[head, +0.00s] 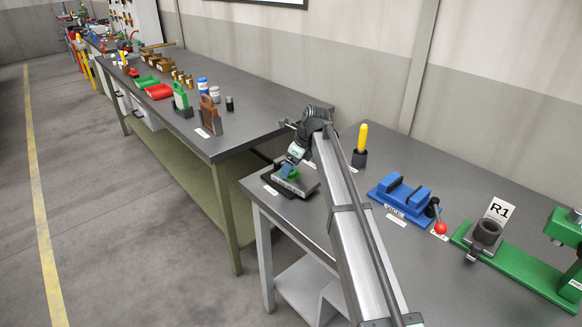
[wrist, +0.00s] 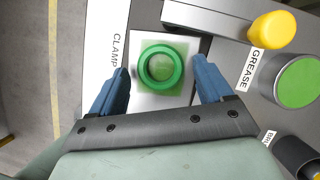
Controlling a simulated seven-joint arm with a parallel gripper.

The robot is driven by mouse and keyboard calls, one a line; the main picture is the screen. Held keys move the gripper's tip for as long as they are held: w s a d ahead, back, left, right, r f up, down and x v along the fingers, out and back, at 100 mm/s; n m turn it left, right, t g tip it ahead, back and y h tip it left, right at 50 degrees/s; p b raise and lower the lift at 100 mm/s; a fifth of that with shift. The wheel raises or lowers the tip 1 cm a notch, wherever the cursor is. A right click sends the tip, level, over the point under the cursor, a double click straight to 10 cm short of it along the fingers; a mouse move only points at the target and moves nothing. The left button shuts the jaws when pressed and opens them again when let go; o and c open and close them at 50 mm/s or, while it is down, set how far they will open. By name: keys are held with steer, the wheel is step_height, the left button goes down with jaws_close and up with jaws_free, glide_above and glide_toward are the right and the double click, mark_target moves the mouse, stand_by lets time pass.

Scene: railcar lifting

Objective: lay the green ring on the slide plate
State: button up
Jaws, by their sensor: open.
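The green ring (wrist: 160,67) lies flat on a green square patch in the middle of a light plate (wrist: 143,104), which looks like the slide plate.
A CLAMP label (wrist: 115,50) lies left of the plate. To the right are a yellow knob (wrist: 272,30), a GREASE label (wrist: 252,70) and a green-topped round pot (wrist: 298,82). A blue vise (head: 403,196) and a green press (head: 520,265) stand farther right on the bench.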

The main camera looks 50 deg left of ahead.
steer(key=v, duration=1.1)
steer(key=shift+d+r, duration=0.2)
steer(key=shift+w, duration=0.1)
stand_by(0.5)
